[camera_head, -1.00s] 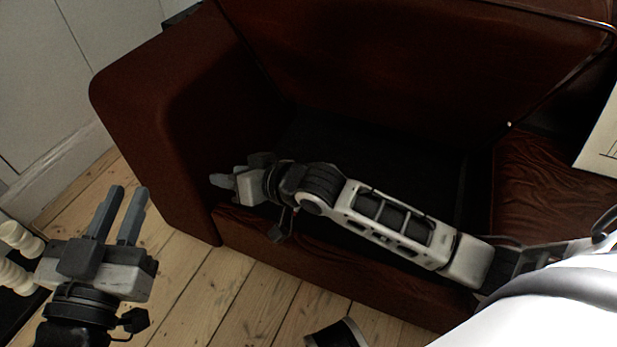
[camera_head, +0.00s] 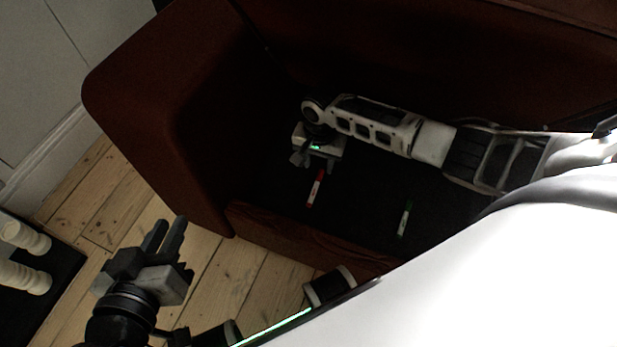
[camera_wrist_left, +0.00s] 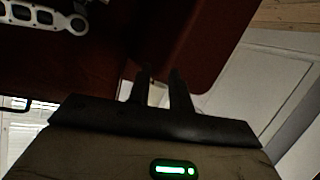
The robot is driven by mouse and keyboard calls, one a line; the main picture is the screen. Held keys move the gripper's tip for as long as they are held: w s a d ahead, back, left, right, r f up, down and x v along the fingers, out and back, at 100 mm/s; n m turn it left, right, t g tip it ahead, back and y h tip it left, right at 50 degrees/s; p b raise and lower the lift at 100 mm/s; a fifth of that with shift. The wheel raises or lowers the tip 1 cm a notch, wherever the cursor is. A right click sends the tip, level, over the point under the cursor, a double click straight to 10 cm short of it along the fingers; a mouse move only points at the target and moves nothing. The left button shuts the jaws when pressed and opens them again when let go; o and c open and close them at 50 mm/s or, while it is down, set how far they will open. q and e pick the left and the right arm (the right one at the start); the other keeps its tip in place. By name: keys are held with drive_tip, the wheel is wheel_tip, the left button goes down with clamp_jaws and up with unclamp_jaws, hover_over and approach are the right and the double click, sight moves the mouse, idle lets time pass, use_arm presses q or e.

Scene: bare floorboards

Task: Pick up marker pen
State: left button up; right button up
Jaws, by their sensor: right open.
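A marker pen with a red cap and white label (camera_head: 314,190) lies on the dark seat base inside the brown sofa. A second marker pen with green ends (camera_head: 404,218) lies to its right on the same surface. My right gripper (camera_head: 315,162) is open just above the red marker's upper end in the head view; I cannot tell whether they touch. My left gripper (camera_head: 167,226) is over the floorboards, in front of the sofa, empty with its fingers apart. Its fingers also show in the left wrist view (camera_wrist_left: 161,78).
The brown sofa (camera_head: 140,95) has a tall arm at the left and a front rail (camera_head: 290,235) bordering the dark recess. Pale turned posts (camera_head: 25,260) stand at the lower left. Bare floorboards (camera_head: 110,200) lie between.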

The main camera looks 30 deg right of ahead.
wheel_tip(320, 180, down, 3)
drive_tip(key=b, duration=0.7)
hover_over(311, 198)
drive_tip(key=d, duration=0.1)
wheel_tip(311, 198, down, 8)
drive_tip(key=shift+s+f, duration=0.1)
drive_tip(key=shift+f, duration=0.15)
drive_tip(key=shift+f+b, duration=0.45)
drive_tip(key=shift+f, duration=0.2)
drive_tip(key=shift+f+b, duration=0.4)
drive_tip(key=shift+f, duration=0.2)
drive_tip(key=f+b, duration=0.1)
drive_tip(key=a+f+b, duration=0.1)
drive_tip(key=f, duration=0.1)
drive_tip(key=shift+b, duration=0.35)
drive_tip(key=shift+f+b, duration=0.65)
drive_tip(key=shift+f, duration=0.25)
use_arm(q)
drive_tip(key=w+d+r+m+t+h, duration=0.1)
drive_tip(key=w+r+m+t+h, duration=0.2)
drive_tip(key=r+m+t+h, duration=0.3)
wheel_tip(311, 198, up, 6)
drive_tip(key=shift+f+t+h, duration=0.2)
drive_tip(key=shift+t+h, duration=0.5)
drive_tip(key=shift+h, duration=0.1)
use_arm(e)
clamp_jaws()
